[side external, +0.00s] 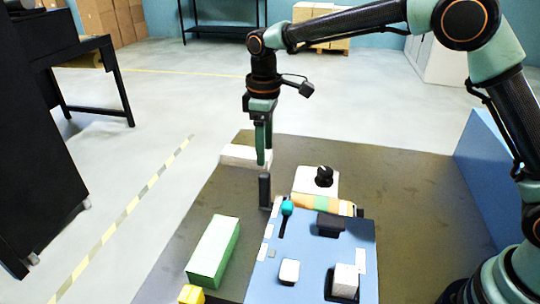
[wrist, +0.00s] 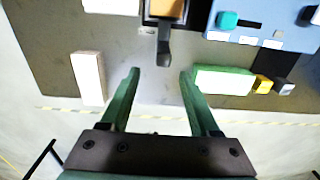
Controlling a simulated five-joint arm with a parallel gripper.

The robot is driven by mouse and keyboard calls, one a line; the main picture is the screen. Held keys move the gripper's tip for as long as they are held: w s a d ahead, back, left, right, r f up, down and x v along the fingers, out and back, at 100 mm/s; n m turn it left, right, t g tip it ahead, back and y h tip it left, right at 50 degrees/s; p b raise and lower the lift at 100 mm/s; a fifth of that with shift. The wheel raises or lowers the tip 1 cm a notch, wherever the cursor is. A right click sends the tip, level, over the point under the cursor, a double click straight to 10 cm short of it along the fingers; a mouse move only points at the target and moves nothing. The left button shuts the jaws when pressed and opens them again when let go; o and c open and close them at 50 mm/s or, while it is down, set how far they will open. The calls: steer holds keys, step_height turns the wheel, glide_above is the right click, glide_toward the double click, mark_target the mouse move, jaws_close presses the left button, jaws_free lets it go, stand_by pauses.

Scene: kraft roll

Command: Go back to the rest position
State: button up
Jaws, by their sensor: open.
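My gripper (side external: 264,163) hangs pointing down above the left edge of the work area in the side external view. In the wrist view my gripper (wrist: 160,72) shows two green fingers spread apart with nothing between them. A dark upright lever (side external: 265,190) stands just below the fingertips in the side view. It also shows in the wrist view (wrist: 163,50), just ahead of the gap between the fingers.
A blue board (side external: 262,285) carries a teal knob (side external: 287,207) and black and white blocks. A green box (side external: 212,250), a yellow block (side external: 191,294) and a white block (side external: 240,155) lie around it. A white box with a black knob (side external: 324,175) stands behind the roll.

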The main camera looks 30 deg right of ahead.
steer(key=shift+r, duration=0.5)
steer(key=shift+d+r, duration=0.1)
steer(key=s+d+r+m+t, duration=0.4)
steer(key=s+d+r+m, duration=0.2)
steer(key=s+d+r, duration=0.6)
steer(key=s+d+f+m+t, duration=0.1)
steer(key=s+d+f+m, duration=0.2)
steer(key=s, duration=0.4)
steer(key=shift+s+d+f+t, duration=0.3)
steer(key=shift+s+d+f, duration=0.1)
steer(key=shift+d+f, duration=0.3)
steer(key=shift+a, duration=0.1)
